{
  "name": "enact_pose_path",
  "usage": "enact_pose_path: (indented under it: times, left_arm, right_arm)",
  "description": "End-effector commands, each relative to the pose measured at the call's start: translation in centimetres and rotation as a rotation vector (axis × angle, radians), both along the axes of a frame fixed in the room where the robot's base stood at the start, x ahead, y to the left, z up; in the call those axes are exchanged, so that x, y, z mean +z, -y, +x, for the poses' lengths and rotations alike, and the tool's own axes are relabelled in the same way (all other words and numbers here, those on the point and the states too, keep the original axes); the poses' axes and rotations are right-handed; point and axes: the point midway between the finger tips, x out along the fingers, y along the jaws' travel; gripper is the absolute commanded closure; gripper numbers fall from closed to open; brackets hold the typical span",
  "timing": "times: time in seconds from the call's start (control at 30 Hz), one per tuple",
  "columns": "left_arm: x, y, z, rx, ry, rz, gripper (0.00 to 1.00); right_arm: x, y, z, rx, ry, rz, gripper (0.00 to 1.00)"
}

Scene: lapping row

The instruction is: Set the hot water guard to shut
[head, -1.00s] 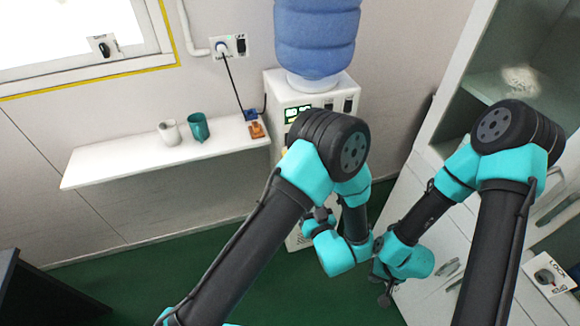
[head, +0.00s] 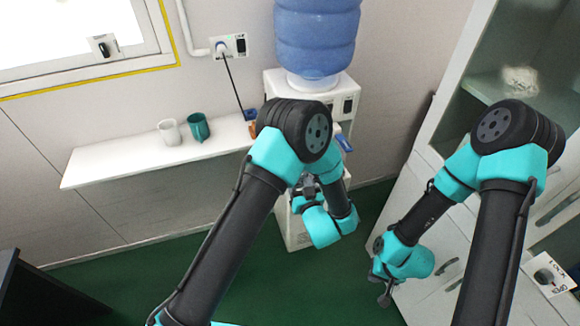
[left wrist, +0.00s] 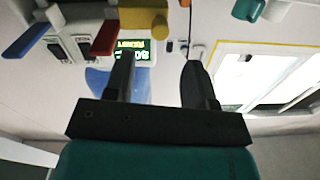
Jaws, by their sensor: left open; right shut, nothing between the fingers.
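The white water dispenser (head: 277,84) stands against the wall, its front mostly hidden by my left arm in the head view. In the left wrist view, which is upside down, a red lever (left wrist: 103,40) and a blue lever (left wrist: 28,40) stick out from it. A yellow-orange piece (left wrist: 143,18), likely the hot water guard, sits beside the red lever. I cannot tell its setting. My left gripper (left wrist: 158,62) is open and empty, apart from the levers; it also shows before the dispenser in the head view (head: 306,186). My right gripper (head: 385,290) is shut and empty, low near the cabinet.
A blue bottle (head: 317,40) tops the dispenser. The wall shelf (head: 110,165) holds a white cup (head: 169,132) and a teal mug (head: 199,127). A lit green display (left wrist: 132,46) is near the levers. A cabinet (head: 440,150) stands at right. A cord hangs from the wall socket.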

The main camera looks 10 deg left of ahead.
Motion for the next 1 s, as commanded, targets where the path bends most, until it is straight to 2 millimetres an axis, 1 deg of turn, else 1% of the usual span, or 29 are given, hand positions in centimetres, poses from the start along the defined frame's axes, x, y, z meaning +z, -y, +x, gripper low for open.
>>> enact_pose_path:
  times: [0.1, 0.3, 0.5, 0.67, 0.93, 1.0]
  left_arm:
    - [0.0, -1.0, 1.9, 0.003, 0.0, -0.001, 0.5]
    - [0.0, -2.5, 4.9, 0.002, 0.0, -0.001, 0.5]
    - [0.0, -3.6, 7.3, 0.001, 0.001, -0.001, 0.5]
    - [0.0, -4.0, 8.1, -0.001, -0.001, 0.0, 0.5]
    - [0.0, -4.0, 8.1, -0.001, -0.001, 0.0, 0.5]
    - [0.0, -4.0, 8.1, -0.001, -0.001, 0.001, 0.56]
  right_arm:
    - [0.0, 0.0, 0.0, 0.0, 0.0, 0.0, 1.0]
    - [0.0, 0.0, 0.0, 0.0, 0.0, 0.0, 1.0]
    - [0.0, 0.0, 0.0, 0.0, 0.0, 0.0, 1.0]
    - [0.0, 0.0, 0.0, 0.0, 0.0, 0.0, 1.0]
    - [0.0, 0.0, 0.0, 0.0, 0.0, 0.0, 1.0]
    - [0.0, 0.0, 0.0, 0.0, 0.0, 0.0, 1.0]
